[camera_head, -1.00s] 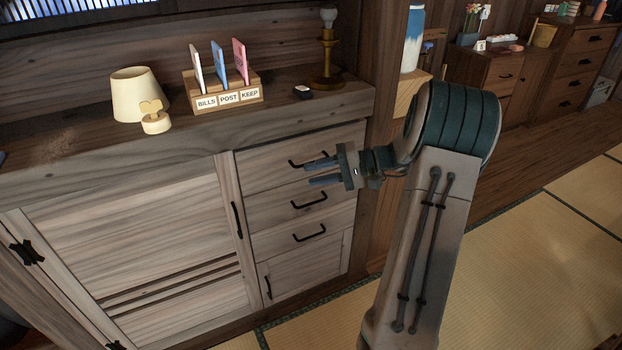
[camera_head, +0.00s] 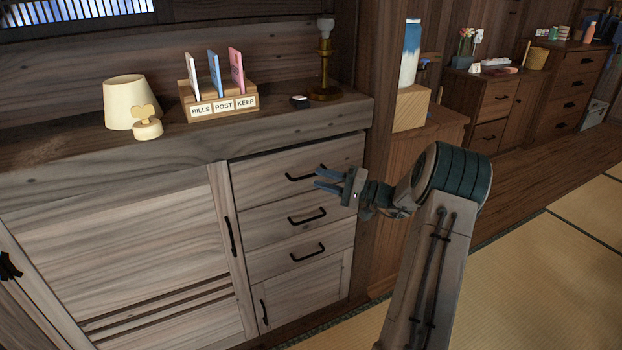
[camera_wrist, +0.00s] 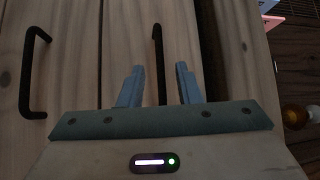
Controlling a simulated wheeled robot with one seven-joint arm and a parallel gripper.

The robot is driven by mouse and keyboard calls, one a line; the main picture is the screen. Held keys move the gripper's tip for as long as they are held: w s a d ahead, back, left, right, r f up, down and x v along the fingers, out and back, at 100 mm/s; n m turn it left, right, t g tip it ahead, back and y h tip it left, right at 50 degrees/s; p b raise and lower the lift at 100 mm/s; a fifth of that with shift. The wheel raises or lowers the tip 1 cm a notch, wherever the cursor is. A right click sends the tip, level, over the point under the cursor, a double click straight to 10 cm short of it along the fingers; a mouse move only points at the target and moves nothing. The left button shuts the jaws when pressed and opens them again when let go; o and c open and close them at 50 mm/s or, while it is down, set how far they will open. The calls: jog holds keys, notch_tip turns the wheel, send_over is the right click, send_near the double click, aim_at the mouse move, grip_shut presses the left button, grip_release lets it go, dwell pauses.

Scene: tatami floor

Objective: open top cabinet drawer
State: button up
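The top drawer (camera_head: 265,171) is the uppermost of the stacked drawers at the right of the pale wooden cabinet. It looks shut, with a dark line along its upper edge. Its black bar handle (camera_head: 303,177) is partly covered by my gripper (camera_head: 317,181) at its right end. My gripper's blue fingers are apart. In the wrist view, the top drawer's handle (camera_wrist: 156,45) runs down into the space between the open fingers (camera_wrist: 159,82), with gaps visible on both sides. I cannot tell how deep the handle sits between them. The second drawer's handle (camera_wrist: 28,75) is left of the fingers.
A lamp (camera_head: 130,98), a card holder (camera_head: 220,105), a small black item (camera_head: 299,101) and a brass lamp stand (camera_head: 325,75) stand on the cabinet top. A side stand (camera_head: 411,108) with a vase is close right. Tatami (camera_head: 550,270) is open at the right.

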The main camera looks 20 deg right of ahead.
aim_at(311, 176)
jog(key=shift+x, duration=2.1)
grip_shut()
jog(key=shift+s, duration=0.1)
